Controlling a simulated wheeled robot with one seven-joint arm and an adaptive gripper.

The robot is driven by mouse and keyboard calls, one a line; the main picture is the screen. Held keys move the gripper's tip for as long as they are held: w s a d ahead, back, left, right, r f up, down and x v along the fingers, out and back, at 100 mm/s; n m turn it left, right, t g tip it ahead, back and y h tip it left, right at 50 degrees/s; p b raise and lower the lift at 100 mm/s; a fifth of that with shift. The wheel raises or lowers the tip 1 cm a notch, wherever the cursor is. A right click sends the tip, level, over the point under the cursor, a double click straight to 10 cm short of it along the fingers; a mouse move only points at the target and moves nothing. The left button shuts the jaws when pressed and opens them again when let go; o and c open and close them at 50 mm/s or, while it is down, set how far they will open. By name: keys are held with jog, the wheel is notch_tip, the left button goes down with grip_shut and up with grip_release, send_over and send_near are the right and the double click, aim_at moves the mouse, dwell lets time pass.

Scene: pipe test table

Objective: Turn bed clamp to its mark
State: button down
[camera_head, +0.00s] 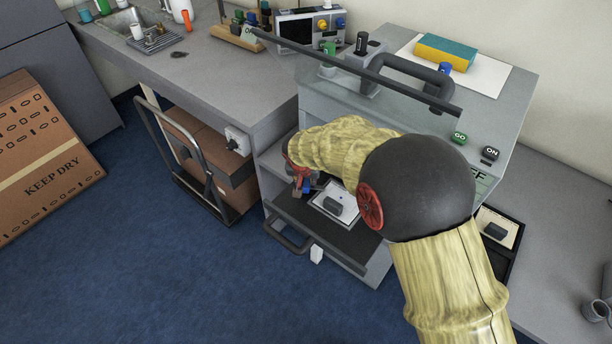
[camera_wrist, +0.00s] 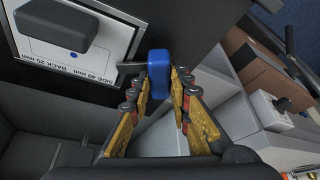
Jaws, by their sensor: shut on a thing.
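The bed clamp (camera_wrist: 159,64) shows in the wrist view as a blue handle on a dark arm that points left. My gripper (camera_wrist: 160,82) is shut on the blue handle, with one finger on each side. In the head view my gripper (camera_head: 301,183) is low over the pulled-out bed (camera_head: 335,238), and a little blue shows beside it. A white plate (camera_wrist: 30,48) lies beside the clamp, with a small blue dot and the words "SIDE 40 mm" and "BACK 25 mm". I cannot tell whether the clamp is at a mark.
A dark grey block (camera_wrist: 58,22) sits on the white plate. The raised glass lid (camera_head: 375,75) with its dark bar is above my arm. A hand cart (camera_head: 190,160) with boxes stands left of the machine. Blue floor in front is free.

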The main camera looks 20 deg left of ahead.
jog(key=n+p, duration=0.1)
jog(key=n+y+p, duration=0.1)
jog(key=p, duration=0.1)
jog(key=n+p, duration=0.1)
jog(key=p, duration=0.1)
jog(key=shift+d+r+n+g, duration=0.15)
jog(key=shift+r+n+g, duration=0.1)
jog(key=shift+n+g, duration=0.05)
jog(key=shift+w+f+n+y+p, duration=0.1)
jog(key=shift+f+n+y+p, duration=0.1)
jog(key=shift+n+y+p, duration=0.6)
jog(key=shift+f+n+g+b, duration=0.2)
jog(key=shift+n+g+b, duration=0.2)
jog(key=shift+n+b, duration=0.8)
jog(key=n+b, duration=0.1)
jog(key=b, duration=0.2)
jog(key=shift+w+f+n+y+b, duration=0.1)
jog(key=shift+n+y+b, duration=0.2)
jog(key=shift+n+b, duration=0.1)
jog(key=n+g+b, duration=0.1)
jog(key=n+b, duration=0.1)
jog(key=b, duration=0.2)
jog(key=shift+d+n, duration=0.1)
jog(key=shift+n, duration=0.2)
jog(key=shift+r+g, duration=0.2)
jog(key=shift+g, duration=0.1)
jog(key=c, duration=1.6)
grip_release()
jog(key=shift+c, duration=0.2)
jog(key=shift+r, duration=0.15)
